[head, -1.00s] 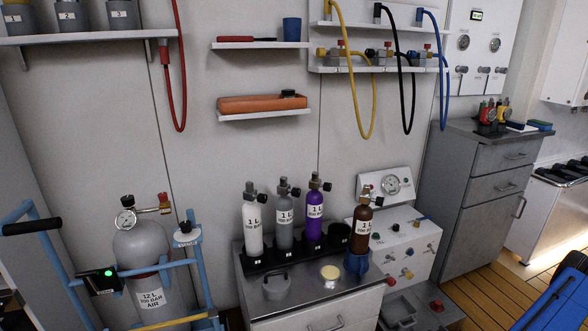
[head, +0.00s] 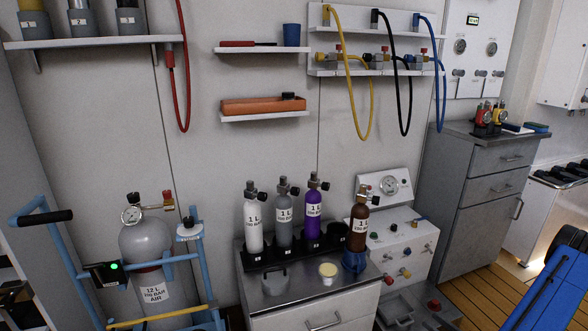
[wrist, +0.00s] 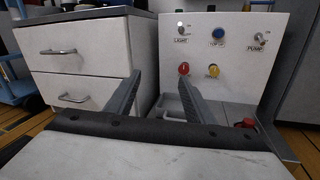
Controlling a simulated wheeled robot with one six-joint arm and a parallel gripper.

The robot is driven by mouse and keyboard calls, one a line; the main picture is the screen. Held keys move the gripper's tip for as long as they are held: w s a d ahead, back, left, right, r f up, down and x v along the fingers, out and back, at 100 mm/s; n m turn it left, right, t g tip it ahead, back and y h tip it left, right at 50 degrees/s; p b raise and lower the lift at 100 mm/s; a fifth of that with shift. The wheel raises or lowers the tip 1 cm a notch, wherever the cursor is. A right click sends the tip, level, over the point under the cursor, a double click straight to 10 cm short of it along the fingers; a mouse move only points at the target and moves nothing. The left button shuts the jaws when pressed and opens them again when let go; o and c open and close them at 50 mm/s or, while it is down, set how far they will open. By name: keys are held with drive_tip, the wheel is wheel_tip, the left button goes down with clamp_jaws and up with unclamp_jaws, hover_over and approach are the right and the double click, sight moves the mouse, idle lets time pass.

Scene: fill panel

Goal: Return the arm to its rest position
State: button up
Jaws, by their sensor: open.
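My gripper (wrist: 159,82) shows in the wrist view as two grey fingers standing apart, with nothing between them. It is open and empty. Beyond the fingers are a white drawer cabinet (wrist: 78,62) on the left and a white control panel (wrist: 222,50) on the right, with knobs and switches marked LIGHT and PUMP. My gripper does not show in the head view.
In the head view, several small bottles stand on the cabinet top, among them a purple bottle (head: 313,215) and a brown bottle (head: 359,222). A large grey cylinder (head: 146,245) stands in a blue trolley (head: 60,248) at left. Hoses hang on the wall.

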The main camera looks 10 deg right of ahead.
drive_tip(key=w+a+r+n+g+y, duration=0.3)
drive_tip(key=a+r+n, duration=0.25)
drive_tip(key=r, duration=0.25)
drive_tip(key=w+a+r+n+g+y, duration=0.3)
drive_tip(key=a+r+n, duration=0.1)
drive_tip(key=a+r, duration=0.3)
drive_tip(key=s+a+r+n+g, duration=0.2)
drive_tip(key=a+r+n+g, duration=0.65)
drive_tip(key=a+r, duration=0.55)
drive_tip(key=s+a+r+n+g+h, duration=0.3)
drive_tip(key=s+a+r+n+h, duration=0.3)
drive_tip(key=s+a+r+n, duration=0.4)
drive_tip(key=s+a+r+n+t+h, duration=0.4)
drive_tip(key=s+r+n+t+h, duration=0.1)
drive_tip(key=s, duration=0.5)
drive_tip(key=shift+s+r+n+h, duration=0.35)
drive_tip(key=shift+r+n+h, duration=0.2)
drive_tip(key=shift+r, duration=0.25)
